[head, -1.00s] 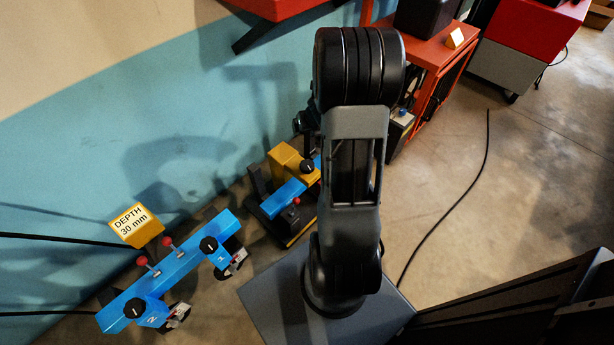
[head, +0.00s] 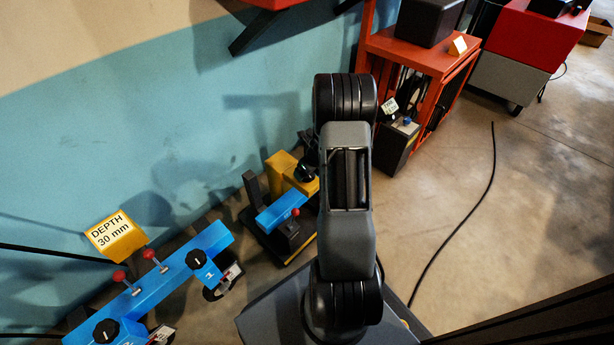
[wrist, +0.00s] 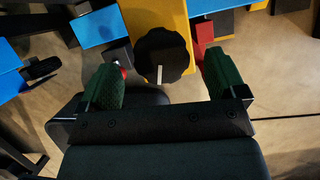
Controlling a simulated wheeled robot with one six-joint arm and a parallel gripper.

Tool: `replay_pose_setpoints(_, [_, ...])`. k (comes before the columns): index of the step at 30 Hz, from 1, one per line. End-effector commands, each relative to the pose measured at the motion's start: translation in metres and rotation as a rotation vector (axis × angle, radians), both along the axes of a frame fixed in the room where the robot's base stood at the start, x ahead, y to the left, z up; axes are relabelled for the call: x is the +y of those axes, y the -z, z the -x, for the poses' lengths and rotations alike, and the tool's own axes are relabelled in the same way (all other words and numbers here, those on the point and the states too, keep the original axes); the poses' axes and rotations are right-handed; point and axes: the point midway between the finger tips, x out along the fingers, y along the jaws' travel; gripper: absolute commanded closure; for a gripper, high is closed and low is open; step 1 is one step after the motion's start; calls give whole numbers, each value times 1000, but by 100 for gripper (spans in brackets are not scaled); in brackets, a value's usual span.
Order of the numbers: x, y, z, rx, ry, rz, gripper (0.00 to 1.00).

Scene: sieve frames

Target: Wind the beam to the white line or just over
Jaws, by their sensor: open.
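My gripper (wrist: 163,76) is open in the wrist view, with two green-padded fingers. A black fluted knob (wrist: 162,52) with a white mark is just ahead of and between the fingertips; I cannot tell whether they touch it. The knob sits on a yellow body (wrist: 150,14). In the head view, my arm hides the gripper, near a low stand with a yellow block (head: 281,172) and a short blue bar (head: 281,208). A long blue beam (head: 172,282) with black knobs and red-topped pins lies at lower left. I cannot make out a white line.
A yellow sign reading "DEPTH 30 mm" (head: 115,236) stands behind the long beam. An orange frame (head: 425,52) and a dark box with a blue knob (head: 399,144) are at upper right. A black cable (head: 462,212) crosses the open floor at right.

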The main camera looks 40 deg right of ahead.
Motion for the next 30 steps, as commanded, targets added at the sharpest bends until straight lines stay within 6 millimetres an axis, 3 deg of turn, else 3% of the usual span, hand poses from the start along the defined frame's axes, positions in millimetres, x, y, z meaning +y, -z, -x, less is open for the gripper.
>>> replay_pose_setpoints(1, [0,9,-3,0,0,0,10])
replay_pose_setpoints(6, [1,20,-8,-1,1,0,10])
replay_pose_setpoints(19, [1,23,-10,-1,1,0,11])
replay_pose_setpoints(30, [1,23,-10,-1,1,0,47])
